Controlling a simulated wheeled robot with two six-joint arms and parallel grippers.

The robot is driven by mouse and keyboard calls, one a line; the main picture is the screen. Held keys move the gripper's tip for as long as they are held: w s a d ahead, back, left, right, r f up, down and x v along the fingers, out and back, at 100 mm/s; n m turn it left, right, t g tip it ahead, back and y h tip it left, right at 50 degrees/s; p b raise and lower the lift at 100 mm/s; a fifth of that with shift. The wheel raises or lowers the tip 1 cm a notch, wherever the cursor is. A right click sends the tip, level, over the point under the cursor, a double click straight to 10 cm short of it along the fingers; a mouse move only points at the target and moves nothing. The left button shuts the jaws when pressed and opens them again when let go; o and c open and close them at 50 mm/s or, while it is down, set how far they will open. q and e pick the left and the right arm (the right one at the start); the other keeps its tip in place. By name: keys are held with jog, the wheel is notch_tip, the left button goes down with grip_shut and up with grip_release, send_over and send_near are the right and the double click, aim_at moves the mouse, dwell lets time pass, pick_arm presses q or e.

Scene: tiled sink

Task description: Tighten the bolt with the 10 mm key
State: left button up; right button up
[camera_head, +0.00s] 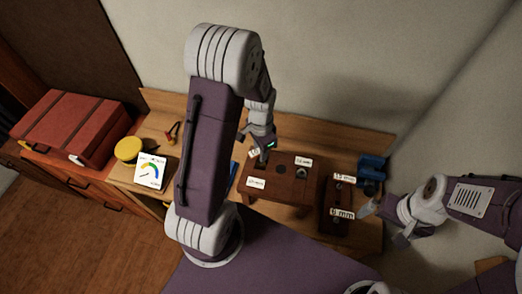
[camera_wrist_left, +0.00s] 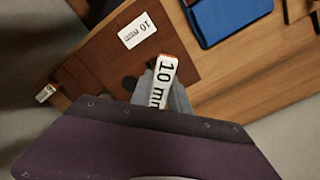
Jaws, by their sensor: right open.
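My left gripper (camera_head: 262,157) is above the back left part of the brown bolt block (camera_head: 290,192). In the left wrist view it is shut on the 10 mm key, whose white "10 mm" tag (camera_wrist_left: 160,82) shows between the grey fingers. The key's lower end is hidden, so I cannot tell whether it touches a bolt. A white label reading 10 (camera_wrist_left: 136,30) lies on the block. A grey bolt (camera_head: 302,172) and a dark round spot (camera_head: 281,169) show on its top. My right gripper (camera_head: 386,224) is open and empty, right of the key rack.
A dark key rack (camera_head: 334,196) with two labelled tags stands right of the block. A blue vise-like object (camera_head: 371,168) is behind it. A gauge card (camera_head: 150,171), yellow round object (camera_head: 128,149) and red toolbox (camera_head: 75,125) are at the left. My left arm hides part of the bench.

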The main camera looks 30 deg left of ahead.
pick_arm(q)
jog(key=shift+s, duration=0.1)
grip_shut()
jog(key=m, duration=0.4)
jog(key=shift+r+p, duration=0.1)
jog(key=shift+p, duration=0.3)
jog(key=shift+m, duration=1.2)
